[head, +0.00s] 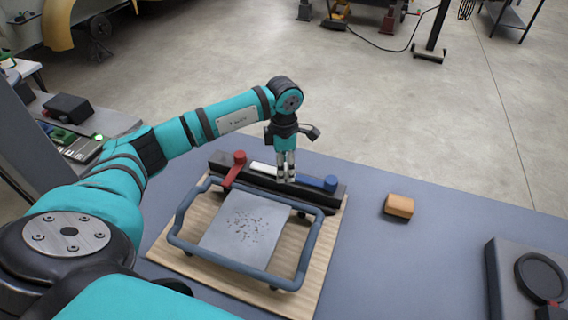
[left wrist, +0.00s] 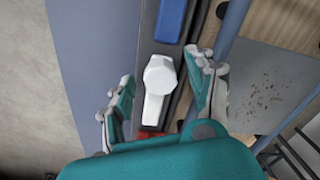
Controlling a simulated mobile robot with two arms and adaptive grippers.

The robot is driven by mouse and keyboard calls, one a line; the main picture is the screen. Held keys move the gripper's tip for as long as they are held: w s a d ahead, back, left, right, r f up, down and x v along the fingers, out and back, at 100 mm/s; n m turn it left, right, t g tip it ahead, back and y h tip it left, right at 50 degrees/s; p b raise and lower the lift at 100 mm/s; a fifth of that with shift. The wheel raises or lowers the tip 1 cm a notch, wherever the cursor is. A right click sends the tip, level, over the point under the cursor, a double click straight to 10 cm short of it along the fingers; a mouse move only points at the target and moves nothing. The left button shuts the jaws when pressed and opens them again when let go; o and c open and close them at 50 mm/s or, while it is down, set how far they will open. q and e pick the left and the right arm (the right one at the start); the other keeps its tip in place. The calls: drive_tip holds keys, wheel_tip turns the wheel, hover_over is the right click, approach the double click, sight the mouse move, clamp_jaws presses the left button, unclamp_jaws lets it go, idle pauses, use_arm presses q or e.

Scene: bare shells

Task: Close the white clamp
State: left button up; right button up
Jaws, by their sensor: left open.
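The white clamp (head: 262,168) lies along the dark bar (head: 222,164) at the back of the wooden board, between the red clamp and the blue clamp. In the left wrist view the white clamp (left wrist: 157,88) shows a round knob and a lever pointing along the bar toward the red clamp. My left gripper (head: 286,181) is open and points down over the bar; in the head view it hides the white clamp's right end. In the left wrist view its fingers (left wrist: 162,72) are on either side of the white clamp, with gaps between. My right gripper is out of view.
The red clamp (head: 233,172) is turned across the bar toward the grey plate (head: 246,226). The blue clamp (head: 316,181) lies along the bar. A blue tubular frame (head: 226,262) surrounds the plate. An orange block (head: 399,206) and dark device (head: 512,262) are at right.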

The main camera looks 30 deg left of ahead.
use_arm(q)
clamp_jaws()
drive_tip(key=shift+n, duration=0.3)
idle(0.3)
drive_tip(key=n+b, duration=0.1)
drive_tip(key=n, duration=0.2)
drive_tip(key=shift+n, duration=0.3)
drive_tip(key=n+b, duration=0.1)
drive_tip(key=n, duration=0.3)
drive_tip(key=shift+n, duration=0.3)
drive_tip(key=n+b, duration=0.1)
drive_tip(key=n, duration=0.3)
drive_tip(key=shift+a+n, duration=0.1)
drive_tip(key=shift+n, duration=2.4)
